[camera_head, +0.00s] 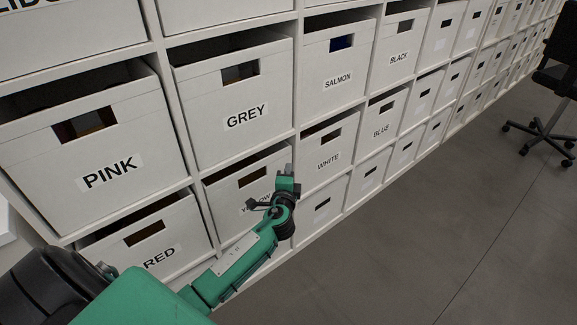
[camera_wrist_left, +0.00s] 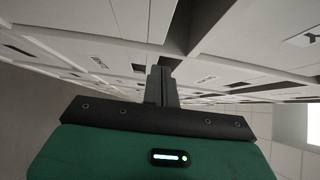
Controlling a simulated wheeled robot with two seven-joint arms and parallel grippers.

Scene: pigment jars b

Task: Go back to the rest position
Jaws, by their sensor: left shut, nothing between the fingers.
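My left arm comes in from the lower left of the head view, green with dark joints. My left gripper (camera_head: 287,180) is in front of the shelf, over the right side of the box labelled YELLOW (camera_head: 238,185), and hides part of its label. In the left wrist view the fingers of my left gripper (camera_wrist_left: 161,78) are together with nothing between them. I cannot tell whether they touch the box front. My right gripper is in neither view.
A white shelf holds rows of labelled boxes, among them PINK (camera_head: 95,150), GREY (camera_head: 235,100), RED (camera_head: 150,240), WHITE (camera_head: 327,150), SALMON (camera_head: 340,65) and BLUE (camera_head: 381,118). A black office chair (camera_head: 555,85) stands at the far right.

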